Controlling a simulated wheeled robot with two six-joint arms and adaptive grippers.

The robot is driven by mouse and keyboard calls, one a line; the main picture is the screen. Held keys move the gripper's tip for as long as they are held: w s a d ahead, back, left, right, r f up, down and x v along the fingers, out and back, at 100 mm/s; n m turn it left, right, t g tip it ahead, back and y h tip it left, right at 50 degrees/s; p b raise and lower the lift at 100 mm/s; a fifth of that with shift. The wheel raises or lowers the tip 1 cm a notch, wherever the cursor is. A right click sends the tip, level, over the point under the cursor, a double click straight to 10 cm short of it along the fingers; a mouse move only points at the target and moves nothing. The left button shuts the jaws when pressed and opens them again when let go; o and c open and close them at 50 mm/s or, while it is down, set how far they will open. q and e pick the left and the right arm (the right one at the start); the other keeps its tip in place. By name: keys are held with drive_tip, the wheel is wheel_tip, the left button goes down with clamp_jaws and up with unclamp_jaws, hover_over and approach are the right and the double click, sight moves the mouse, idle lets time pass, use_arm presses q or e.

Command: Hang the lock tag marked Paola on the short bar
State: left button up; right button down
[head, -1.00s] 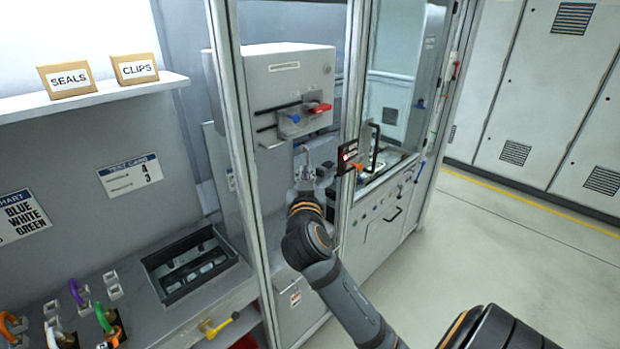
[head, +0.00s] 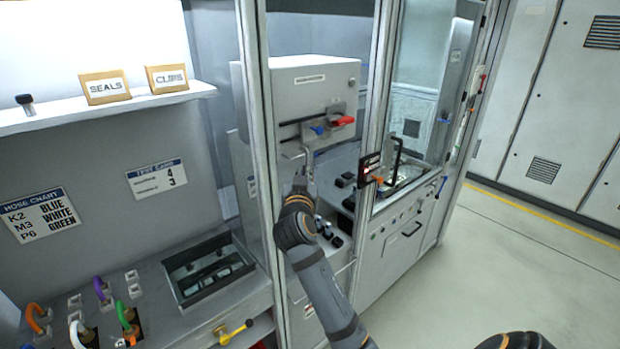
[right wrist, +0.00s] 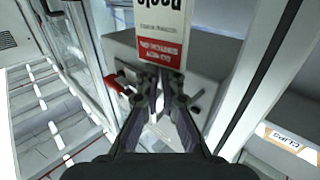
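The lock tag marked Paola (right wrist: 160,25) shows at the top of the right wrist view, white with a red band, its lettering upside down. My right gripper (right wrist: 163,88) is closed on its end; the exact grip is partly hidden by the fingers. In the head view my right gripper (head: 300,190) is in front of the grey cabinet (head: 310,78), below the slotted panel, and the tag is hidden there. A thin bent metal bar (head: 295,154) shows just above the gripper; I cannot tell whether it is the short bar. My left gripper is out of view.
A red handle (head: 342,121) and a blue one (head: 317,130) project from the cabinet above the gripper. Frame posts (head: 262,150) stand close on the left. A counter with hoses (head: 125,315) lies at lower left.

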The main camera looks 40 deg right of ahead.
drive_tip(key=shift+w, duration=0.7)
drive_tip(key=shift+w+f+b, duration=0.1)
drive_tip(key=shift+f+b, duration=0.6)
drive_tip(key=shift+b, duration=0.05)
drive_tip(key=c, duration=1.4)
unclamp_jaws()
drive_tip(key=shift+c, duration=0.2)
